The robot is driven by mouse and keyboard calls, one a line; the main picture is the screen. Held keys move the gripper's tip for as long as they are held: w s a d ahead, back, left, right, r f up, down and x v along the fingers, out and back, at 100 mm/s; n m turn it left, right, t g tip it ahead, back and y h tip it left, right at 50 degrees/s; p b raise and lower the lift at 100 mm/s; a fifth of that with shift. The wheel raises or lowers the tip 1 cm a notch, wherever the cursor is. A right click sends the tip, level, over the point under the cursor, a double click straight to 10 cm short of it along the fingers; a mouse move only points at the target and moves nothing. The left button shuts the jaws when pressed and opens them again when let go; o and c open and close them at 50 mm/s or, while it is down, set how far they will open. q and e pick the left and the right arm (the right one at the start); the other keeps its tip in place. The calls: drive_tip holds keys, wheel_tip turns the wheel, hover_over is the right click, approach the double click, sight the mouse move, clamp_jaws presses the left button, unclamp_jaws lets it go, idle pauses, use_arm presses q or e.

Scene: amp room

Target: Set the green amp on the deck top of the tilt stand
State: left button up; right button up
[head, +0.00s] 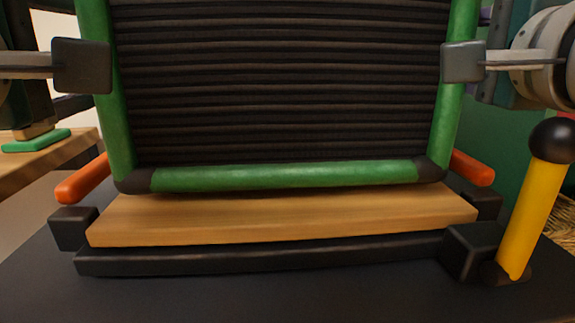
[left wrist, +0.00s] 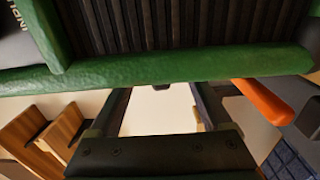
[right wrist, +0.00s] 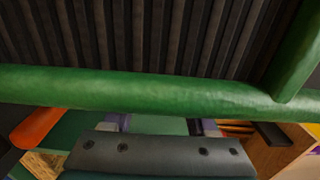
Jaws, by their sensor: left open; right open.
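The green amp (head: 285,176), with a green frame and a dark ribbed front, stands upright over the tilt stand's wooden deck top (head: 280,220). Its lower edge meets the back of the visible deck; I cannot tell whether it fully rests there. My left gripper (head: 82,65) is open at the amp's left side, and my right gripper (head: 463,62) is open at its right side. The green frame also crosses the left wrist view (left wrist: 160,68) and right wrist view (right wrist: 150,92), just beyond the fingers. Contact with the amp is unclear.
The stand has a black base (head: 270,255), orange bars (head: 82,180) at both sides and a yellow lever (head: 530,215) with a black knob at right. A wooden surface with a green block (head: 36,141) lies at far left. The dark surface in front is clear.

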use_arm(q)
drive_tip(key=shift+s, duration=0.4)
use_arm(e)
drive_tip(key=o, duration=0.4)
drive_tip(key=d, duration=0.7)
drive_tip(key=shift+s, duration=0.1)
